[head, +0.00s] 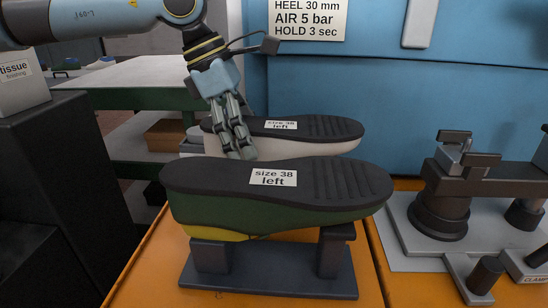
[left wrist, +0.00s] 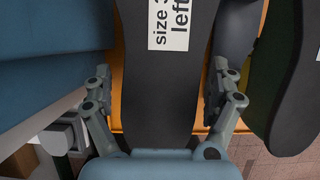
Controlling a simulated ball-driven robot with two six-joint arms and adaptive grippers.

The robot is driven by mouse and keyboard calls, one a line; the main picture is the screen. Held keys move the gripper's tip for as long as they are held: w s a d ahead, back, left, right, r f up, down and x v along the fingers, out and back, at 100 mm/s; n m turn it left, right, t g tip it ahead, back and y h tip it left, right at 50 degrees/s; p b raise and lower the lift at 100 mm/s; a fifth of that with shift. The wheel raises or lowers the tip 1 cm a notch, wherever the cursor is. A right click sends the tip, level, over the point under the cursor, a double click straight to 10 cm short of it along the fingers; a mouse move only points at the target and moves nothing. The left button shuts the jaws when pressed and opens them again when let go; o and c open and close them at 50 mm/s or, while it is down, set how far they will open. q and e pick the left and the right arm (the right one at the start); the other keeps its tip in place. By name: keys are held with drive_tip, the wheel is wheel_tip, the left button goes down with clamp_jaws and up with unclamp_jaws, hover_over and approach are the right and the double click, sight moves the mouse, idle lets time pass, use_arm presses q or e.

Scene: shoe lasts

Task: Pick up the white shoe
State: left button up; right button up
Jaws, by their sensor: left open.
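The white shoe (head: 312,149) is upside down behind the green shoe, its black sole up with a "left" label. Its lower part is hidden by the green shoe. My left gripper (head: 238,146) points down at the shoe's left end. In the left wrist view the black sole (left wrist: 158,95) runs between the two spread fingers of my left gripper (left wrist: 163,80), one on each side. The gripper is open; I cannot tell whether a finger touches the shoe. My right gripper is not in view.
The green shoe (head: 270,214), labelled size 38 left, is sole up on a dark stand (head: 268,281) in front. It shows close by at the right of the left wrist view (left wrist: 297,110). A clamp fixture (head: 445,200) stands at right. A blue panel (head: 400,110) rises behind.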

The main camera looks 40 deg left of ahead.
use_arm(q)
drive_tip(key=shift+c, duration=0.9)
drive_tip(key=c, duration=1.6)
drive_tip(key=shift+c, duration=0.2)
